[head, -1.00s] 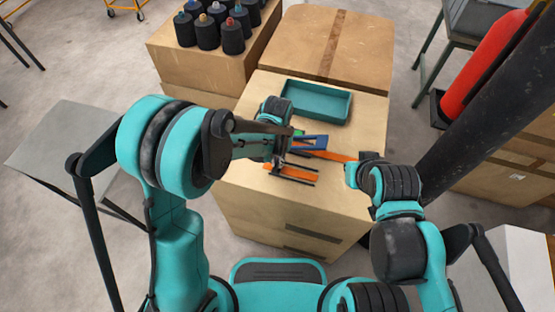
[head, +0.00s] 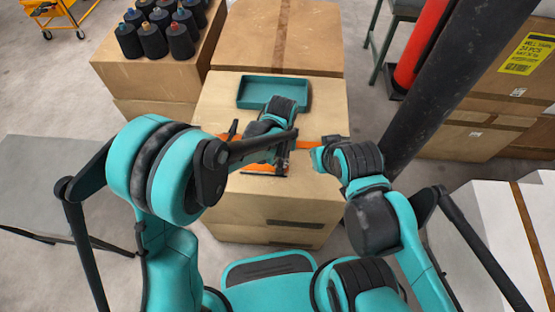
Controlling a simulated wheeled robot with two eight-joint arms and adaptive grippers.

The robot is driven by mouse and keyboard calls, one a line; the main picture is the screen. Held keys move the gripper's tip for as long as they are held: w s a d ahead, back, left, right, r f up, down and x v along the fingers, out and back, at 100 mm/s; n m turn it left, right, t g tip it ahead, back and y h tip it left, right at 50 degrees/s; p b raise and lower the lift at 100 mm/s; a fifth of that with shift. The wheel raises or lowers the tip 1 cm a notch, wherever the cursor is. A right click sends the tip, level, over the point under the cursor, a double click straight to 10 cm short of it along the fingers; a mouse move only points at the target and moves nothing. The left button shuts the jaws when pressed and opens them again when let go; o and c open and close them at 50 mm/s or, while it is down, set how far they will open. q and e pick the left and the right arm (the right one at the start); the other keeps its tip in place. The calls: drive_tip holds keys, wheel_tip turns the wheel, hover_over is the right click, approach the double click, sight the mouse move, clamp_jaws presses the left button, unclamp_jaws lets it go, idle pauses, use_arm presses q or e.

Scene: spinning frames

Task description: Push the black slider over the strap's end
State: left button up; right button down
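An orange strap (head: 305,144) lies on the cardboard box top (head: 220,105), partly hidden by my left arm. Another orange length (head: 258,169) with dark edges shows nearer the front. A small dark piece (head: 334,139) is at the strap's right end; I cannot tell whether it is the black slider. My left gripper (head: 283,160) points down over the strap area, and its fingers are too small and dark to read. My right gripper (head: 317,157) is at the right of the box top, close to the strap's right part; its fingers are mostly hidden by its wrist.
A teal tray (head: 248,103) stands at the back of the box top. Several dark spools (head: 152,40) stand on a box at the back left. A dark post (head: 450,85) rises at the right.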

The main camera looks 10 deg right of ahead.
use_arm(q)
drive_tip(key=shift+o, duration=1.3)
drive_tip(key=shift+d, duration=0.2)
drive_tip(key=shift+a+r, duration=0.1)
drive_tip(key=shift+r, duration=0.1)
wheel_tip(320, 180, up, 12)
drive_tip(key=shift+f, duration=0.2)
